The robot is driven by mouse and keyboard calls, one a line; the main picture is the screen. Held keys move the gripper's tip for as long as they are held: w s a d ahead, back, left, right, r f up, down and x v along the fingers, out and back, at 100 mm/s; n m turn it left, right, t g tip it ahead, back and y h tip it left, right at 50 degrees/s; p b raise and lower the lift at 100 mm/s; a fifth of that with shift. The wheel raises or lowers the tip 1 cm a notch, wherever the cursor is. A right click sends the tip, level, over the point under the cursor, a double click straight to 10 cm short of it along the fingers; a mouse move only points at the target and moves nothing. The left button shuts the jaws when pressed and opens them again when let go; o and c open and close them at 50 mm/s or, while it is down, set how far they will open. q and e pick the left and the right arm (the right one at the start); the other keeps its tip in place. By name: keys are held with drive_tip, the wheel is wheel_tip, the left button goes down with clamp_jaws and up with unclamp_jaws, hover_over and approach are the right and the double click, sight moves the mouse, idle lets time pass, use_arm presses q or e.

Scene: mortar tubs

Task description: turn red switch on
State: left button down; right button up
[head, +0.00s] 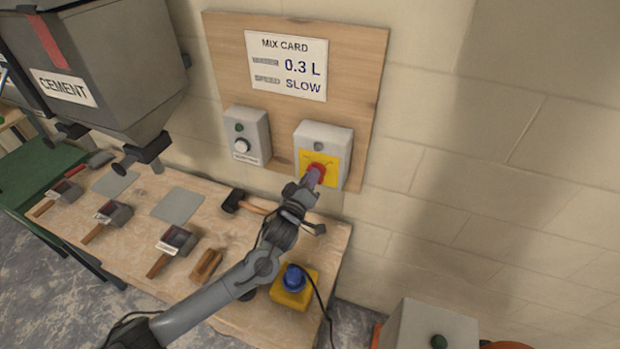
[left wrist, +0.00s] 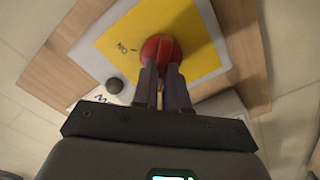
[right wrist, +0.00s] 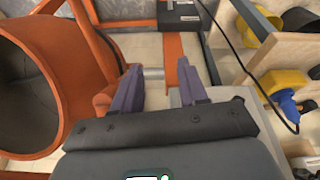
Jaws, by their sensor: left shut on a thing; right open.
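The red switch (head: 318,168) is a round knob on a yellow plate (head: 331,160) on the front of a grey box (head: 325,136) fixed to a wooden wall board. My left gripper (head: 311,181) reaches up to it, with its fingers shut on the knob. In the left wrist view the red switch (left wrist: 161,48) sits between and just beyond the fingertips (left wrist: 162,82). An "ON" mark shows on the yellow plate beside it. The knob's near part is hidden by the fingers. My right gripper (right wrist: 159,80) is open and empty, seen only in the right wrist view.
A second grey box (head: 247,136) with a dial is left of the switch box. An orange drum (right wrist: 62,75) is near my right gripper.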

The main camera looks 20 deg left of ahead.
use_arm(q)
drive_tip(key=shift+m, duration=0.4)
drive_tip(key=m+p, duration=0.2)
drive_tip(key=m, duration=0.3)
drive_tip(key=m+p, duration=0.2)
drive_tip(key=m, duration=0.4)
drive_tip(key=d+m+p, duration=0.1)
drive_tip(key=m+p, duration=0.1)
drive_tip(key=m, duration=0.4)
drive_tip(key=shift+p, duration=0.3)
idle(0.4)
drive_tip(key=c, duration=1.2)
unclamp_jaws()
drive_tip(key=shift+o, duration=0.2)
